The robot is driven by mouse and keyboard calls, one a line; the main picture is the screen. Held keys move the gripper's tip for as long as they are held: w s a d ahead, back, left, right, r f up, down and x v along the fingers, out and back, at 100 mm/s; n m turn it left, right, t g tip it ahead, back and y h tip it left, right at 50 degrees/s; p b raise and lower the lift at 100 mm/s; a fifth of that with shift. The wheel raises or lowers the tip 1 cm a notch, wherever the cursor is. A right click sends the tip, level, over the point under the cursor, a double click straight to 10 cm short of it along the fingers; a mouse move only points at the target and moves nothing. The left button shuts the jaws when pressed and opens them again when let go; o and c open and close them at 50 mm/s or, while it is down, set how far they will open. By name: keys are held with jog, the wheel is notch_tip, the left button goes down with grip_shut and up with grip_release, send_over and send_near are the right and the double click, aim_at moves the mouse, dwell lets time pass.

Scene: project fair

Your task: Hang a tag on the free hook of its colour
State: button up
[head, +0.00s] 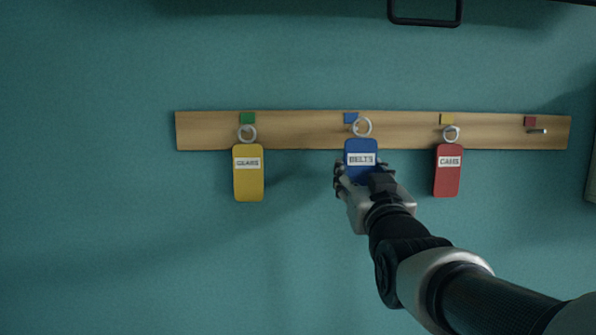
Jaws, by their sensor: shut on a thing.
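The blue tag (361,147), labelled BELTS, is upright in front of the wooden rail (300,130). My gripper (362,172) is shut on its lower part. Its metal ring (363,127) overlaps the hook below the blue patch (350,118); I cannot tell whether the ring is around that hook. A yellow tag (248,182), labelled GEARS, hangs below the green patch (247,118). A red tag (448,180), labelled CAMS, hangs below the yellow patch (447,118). The hook (537,131) beside the red patch (530,121) is bare.
The rail is fixed to a teal wall (100,220). A dark frame-like object (425,23) shows at the top, and a grey edge (591,165) at the far right. The red tag is close to the right of my gripper. The wall below the rail at left is clear.

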jog(key=shift+w+f+p, duration=0.15)
jog(key=shift+w+p, duration=1.2)
jog(key=shift+w, duration=0.95)
jog(key=shift+w+f+b, duration=0.55)
jog(key=shift+w+b, duration=0.2)
jog(key=shift+b, duration=0.25)
jog(key=o, duration=0.9)
